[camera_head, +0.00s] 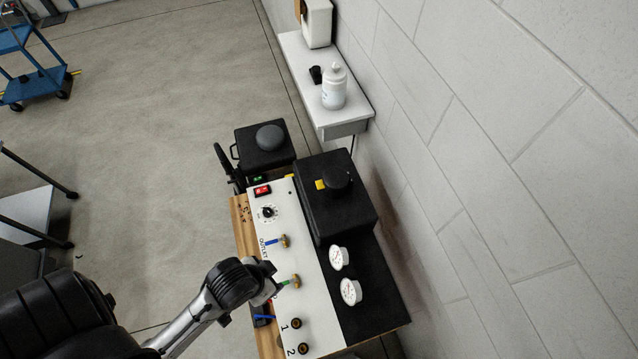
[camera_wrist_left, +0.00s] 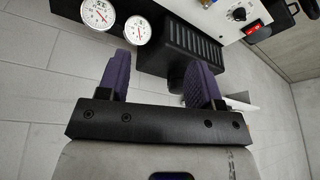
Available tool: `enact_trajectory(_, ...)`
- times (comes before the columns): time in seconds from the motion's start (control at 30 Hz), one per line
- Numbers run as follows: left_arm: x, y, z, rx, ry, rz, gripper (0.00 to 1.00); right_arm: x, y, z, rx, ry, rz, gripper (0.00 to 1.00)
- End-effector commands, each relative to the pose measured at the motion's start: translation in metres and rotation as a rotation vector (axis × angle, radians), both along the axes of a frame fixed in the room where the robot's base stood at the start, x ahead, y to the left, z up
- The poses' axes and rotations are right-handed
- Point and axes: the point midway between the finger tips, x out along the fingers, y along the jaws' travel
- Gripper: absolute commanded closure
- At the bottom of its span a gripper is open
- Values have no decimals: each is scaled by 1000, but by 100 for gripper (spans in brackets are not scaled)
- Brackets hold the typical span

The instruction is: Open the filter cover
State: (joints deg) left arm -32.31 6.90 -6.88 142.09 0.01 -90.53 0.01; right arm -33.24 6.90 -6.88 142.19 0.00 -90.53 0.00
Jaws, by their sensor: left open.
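A black box (camera_head: 340,215) with a dark round cap and a yellow tab sits on the wall side of the unit. In the left wrist view this box (camera_wrist_left: 172,58) shows ribbed sides, ahead between my fingers. A second black box (camera_head: 255,158) with a grey round top is behind the unit. No label shows which one carries the filter cover; both look closed. My left gripper (camera_head: 270,279) is above the panel near the green-handled valve, apart from both boxes. Its purple fingers (camera_wrist_left: 160,70) are spread with nothing between them. My right gripper is not in view.
The white panel (camera_head: 310,270) carries a knob, a red switch and brass valves. Two gauges (camera_head: 344,274) stand between panel and wall. A shelf (camera_head: 348,118) with a white bottle (camera_head: 334,88) juts from the wall (camera_head: 500,180). Open floor (camera_head: 130,130) is at left.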

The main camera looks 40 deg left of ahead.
Motion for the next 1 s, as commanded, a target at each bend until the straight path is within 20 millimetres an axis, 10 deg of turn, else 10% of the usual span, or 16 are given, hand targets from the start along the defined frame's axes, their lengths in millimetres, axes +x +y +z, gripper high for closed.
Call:
enact_trajectory(0.27,52,51,-55,202,-107,-129,40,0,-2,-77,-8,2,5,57)
enact_trajectory(0.6,121,170,-154,529,-78,-295,40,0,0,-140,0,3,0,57)
enact_trajectory(1.0,195,250,-200,360,-493,-385,40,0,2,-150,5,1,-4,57)
